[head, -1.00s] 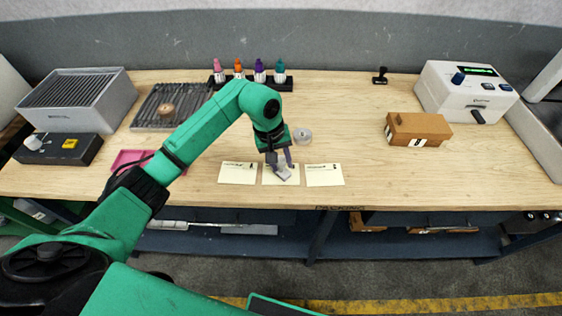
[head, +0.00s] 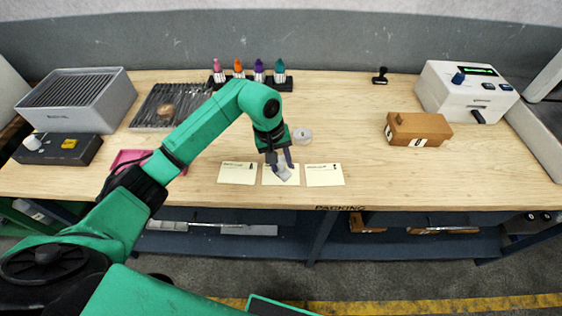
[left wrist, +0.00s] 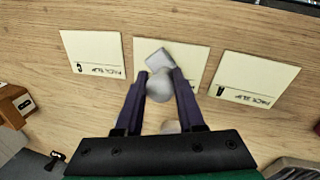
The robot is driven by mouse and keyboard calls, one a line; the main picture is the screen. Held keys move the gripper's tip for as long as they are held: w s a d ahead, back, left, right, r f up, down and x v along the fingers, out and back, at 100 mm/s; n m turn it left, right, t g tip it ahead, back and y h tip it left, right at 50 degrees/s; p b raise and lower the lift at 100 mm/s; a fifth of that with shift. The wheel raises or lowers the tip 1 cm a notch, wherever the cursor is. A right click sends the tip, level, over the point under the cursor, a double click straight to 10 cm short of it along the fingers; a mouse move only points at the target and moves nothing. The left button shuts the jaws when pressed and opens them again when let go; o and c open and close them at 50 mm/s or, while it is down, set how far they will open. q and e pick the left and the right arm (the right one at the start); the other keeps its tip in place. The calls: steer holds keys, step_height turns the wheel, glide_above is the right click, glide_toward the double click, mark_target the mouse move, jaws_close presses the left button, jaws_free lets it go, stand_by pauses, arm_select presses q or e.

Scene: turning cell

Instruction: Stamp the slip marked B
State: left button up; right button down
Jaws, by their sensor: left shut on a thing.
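Three pale slips lie in a row near the table's front edge: the left slip (head: 237,173), the middle slip (head: 268,180) and the right slip (head: 324,175). In the left wrist view the row is reversed, with one slip (left wrist: 95,55) at left, the middle slip (left wrist: 195,58) and another (left wrist: 254,80) at right. My left gripper (head: 279,160) is shut on a grey stamp (left wrist: 158,84) with a rounded handle and square end, over the middle slip. Stamp and fingers cover part of that slip; its letter is hidden. I cannot tell whether the stamp touches it. My right gripper is out of view.
A pale round item (head: 303,135) stands just behind the slips. A black stamp (head: 380,76) and a wooden block (head: 417,130) are to the right. Coloured bottles (head: 260,73) stand in a rack at the back. A pink tray (head: 130,158) is left. The right front is clear.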

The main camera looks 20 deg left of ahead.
arm_select(q)
steer(key=shift+f, duration=0.15)
steer(key=shift+r+p, duration=1.6)
steer(key=shift+r, duration=1.95)
